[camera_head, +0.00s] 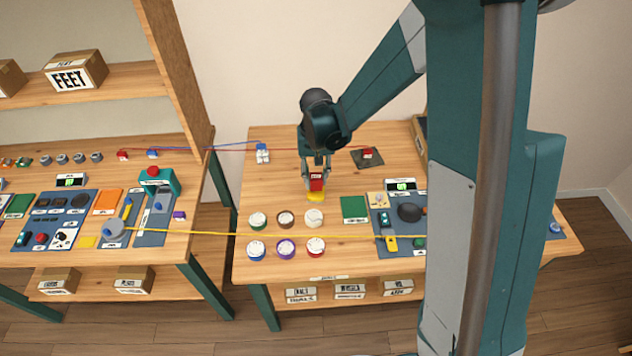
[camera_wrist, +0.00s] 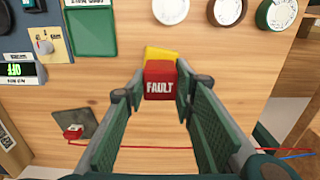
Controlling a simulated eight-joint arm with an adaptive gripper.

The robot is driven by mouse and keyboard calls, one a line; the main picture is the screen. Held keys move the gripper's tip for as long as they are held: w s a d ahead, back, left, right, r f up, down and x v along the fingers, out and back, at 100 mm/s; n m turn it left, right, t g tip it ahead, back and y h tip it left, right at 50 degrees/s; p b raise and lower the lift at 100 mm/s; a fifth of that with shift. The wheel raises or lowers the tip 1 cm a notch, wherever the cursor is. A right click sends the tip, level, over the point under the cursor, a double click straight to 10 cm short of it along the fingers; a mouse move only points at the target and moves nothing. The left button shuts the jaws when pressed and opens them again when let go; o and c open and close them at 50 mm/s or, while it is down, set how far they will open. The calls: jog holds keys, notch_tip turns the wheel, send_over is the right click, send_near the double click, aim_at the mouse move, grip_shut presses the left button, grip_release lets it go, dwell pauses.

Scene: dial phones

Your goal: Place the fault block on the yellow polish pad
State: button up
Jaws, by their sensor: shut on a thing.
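The red fault block (camera_head: 316,182) is between the fingers of my gripper (camera_head: 316,172), which is shut on it. In the wrist view the block (camera_wrist: 159,82) shows its white FAULT label between the fingertips of my gripper (camera_wrist: 159,90). The yellow polish pad (camera_head: 316,197) lies on the right table, directly below or just beyond the block. In the wrist view the pad (camera_wrist: 161,53) shows partly behind the block, which hides the rest. I cannot tell whether the block touches the pad.
Several round pots stand near the pad, including a white one (camera_head: 315,218). A green tray (camera_head: 354,208) lies to their right, beside a control panel (camera_head: 400,215). A dark plate with a red piece (camera_head: 367,153) lies behind. A yellow cord (camera_head: 260,235) crosses the front.

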aim_at(316, 176)
jog(key=shift+f, duration=1.2)
jog(key=shift+f, duration=0.25)
jog(key=o, duration=0.9)
jog(key=shift+r, duration=0.1)
jog(key=shift+r, duration=0.2)
jog(key=shift+r+p, duration=0.45)
jog(key=shift+r, duration=5.5)
